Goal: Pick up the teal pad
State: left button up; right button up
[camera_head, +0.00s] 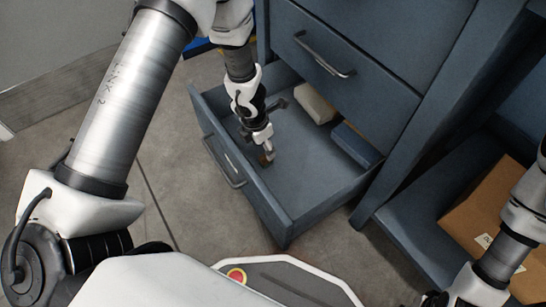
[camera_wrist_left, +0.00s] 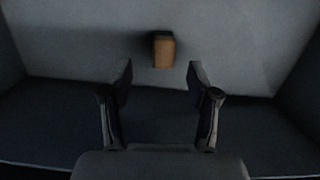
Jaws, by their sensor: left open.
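I see nothing that is clearly a teal pad. A blue, slightly teal block (camera_head: 357,144) lies in the open drawer's right back corner in the head view; I cannot tell whether it is the pad. My left gripper (camera_head: 268,150) points down into the drawer, left of that block and apart from it. In the left wrist view its jaws (camera_wrist_left: 159,76) are open with nothing between them. A small brown block (camera_wrist_left: 163,50) lies just beyond the fingertips; it shows partly in the head view (camera_head: 264,159). My right gripper (camera_head: 455,297) is at the lower right, cut off by the frame.
The open drawer (camera_head: 258,203) has raised walls around the left gripper. A cream block (camera_head: 314,103) lies at its back, under the closed drawer above (camera_head: 345,60). A cardboard box (camera_head: 490,212) stands on the lower shelf at right. The drawer's middle floor is mostly clear.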

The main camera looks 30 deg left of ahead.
aim_at(265, 157)
pick_arm(q)
jog(key=f+b, duration=0.1)
jog(key=f, duration=0.1)
jog(key=f+b, duration=0.1)
jog(key=f, duration=0.1)
jog(key=f+b, duration=0.2)
jog(key=shift+w+d, duration=0.15)
jog(key=shift+d, duration=0.15)
jog(key=shift+w+f, duration=0.1)
jog(key=shift+f, duration=0.05)
jog(key=shift+r, duration=0.2)
jog(key=c, duration=1.1)
jog(key=shift+c, duration=0.2)
notch_tip(265, 157, up, 10)
jog(key=p, duration=0.9)
jog(key=shift+r+p, duration=0.1)
jog(key=shift+p, duration=0.3)
